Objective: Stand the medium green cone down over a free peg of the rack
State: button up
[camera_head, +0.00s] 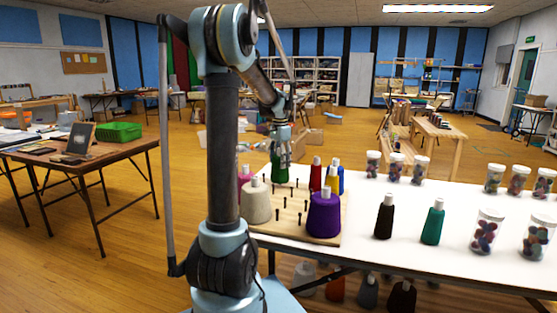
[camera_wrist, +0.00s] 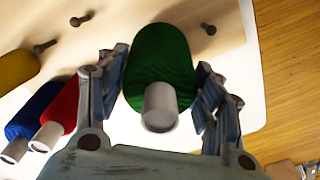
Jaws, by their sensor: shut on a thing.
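The green cone (camera_head: 279,172), with a white tip, is between the fingers of my gripper (camera_head: 282,158) at the far side of the rack (camera_head: 285,233). In the wrist view the green cone (camera_wrist: 160,58) points its white tip toward the camera, with a finger on each side. Its base is hidden, so I cannot tell whether it touches the rack or a peg. Bare pegs stand in the middle of the rack, such as one peg (camera_head: 299,218). The wrist view shows a bare peg (camera_wrist: 208,28) right of the cone and two at upper left.
The rack also bears a cream cone (camera_head: 256,204), a purple cone (camera_head: 324,217), a pink cone (camera_head: 245,174), and red, yellow and blue cones at the far right. A black cone (camera_head: 384,218), a teal cone (camera_head: 433,223) and several jars stand on the white table (camera_head: 370,255).

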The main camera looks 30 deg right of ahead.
jog(key=shift+f, duration=0.85)
jog(key=shift+f, duration=0.25)
jog(key=o, duration=1.3)
jog(key=shift+c, duration=0.2)
notch_tip(320, 180, up, 12)
jog(key=shift+f, duration=0.1)
